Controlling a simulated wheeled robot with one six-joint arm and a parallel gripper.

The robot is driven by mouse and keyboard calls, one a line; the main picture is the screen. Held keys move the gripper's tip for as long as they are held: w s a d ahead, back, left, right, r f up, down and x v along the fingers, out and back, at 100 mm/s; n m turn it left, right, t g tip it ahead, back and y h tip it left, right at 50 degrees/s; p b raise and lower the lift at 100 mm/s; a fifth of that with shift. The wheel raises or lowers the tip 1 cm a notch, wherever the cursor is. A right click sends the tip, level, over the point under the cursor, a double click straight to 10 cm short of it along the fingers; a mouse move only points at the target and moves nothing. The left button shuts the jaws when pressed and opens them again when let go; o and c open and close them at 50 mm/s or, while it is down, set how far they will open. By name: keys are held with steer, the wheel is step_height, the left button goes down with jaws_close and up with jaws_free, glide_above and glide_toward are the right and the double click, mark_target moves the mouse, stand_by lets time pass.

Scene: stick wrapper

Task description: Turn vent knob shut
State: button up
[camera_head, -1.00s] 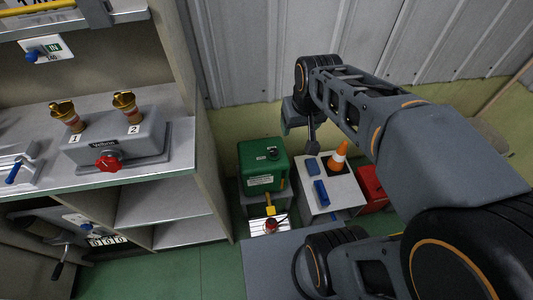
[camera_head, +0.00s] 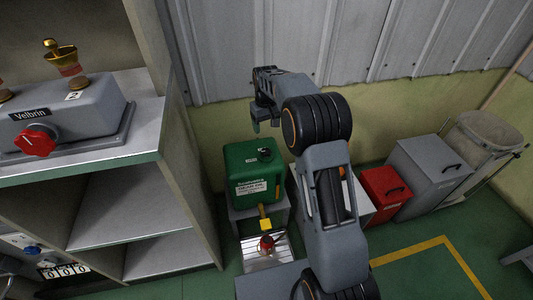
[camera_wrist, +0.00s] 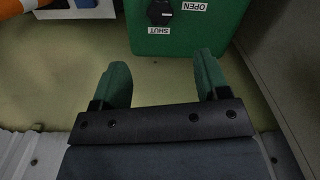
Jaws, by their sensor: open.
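The vent knob (camera_head: 265,154) is a small black knob on top of a green tank (camera_head: 240,185). My gripper (camera_head: 263,125) is open and empty above the back of the tank, apart from the knob. In the wrist view its two green fingers (camera_wrist: 163,75) are spread, with the knob beyond their tips.
A shelf unit (camera_head: 185,185) stands close left of the tank, with a grey box and red knob (camera_head: 36,140) on it. A corrugated wall (camera_head: 330,40) is behind. A red box (camera_head: 382,190) is right.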

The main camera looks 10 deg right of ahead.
mark_target(266, 151)
step_height(266, 151, down, 13)
steer(key=b, duration=0.3)
steer(key=shift+r+b, duration=0.2)
steer(key=shift+b, duration=0.1)
steer(key=shift+c, duration=0.5)
steer(key=c, duration=0.8)
steer(key=shift+c, duration=0.2)
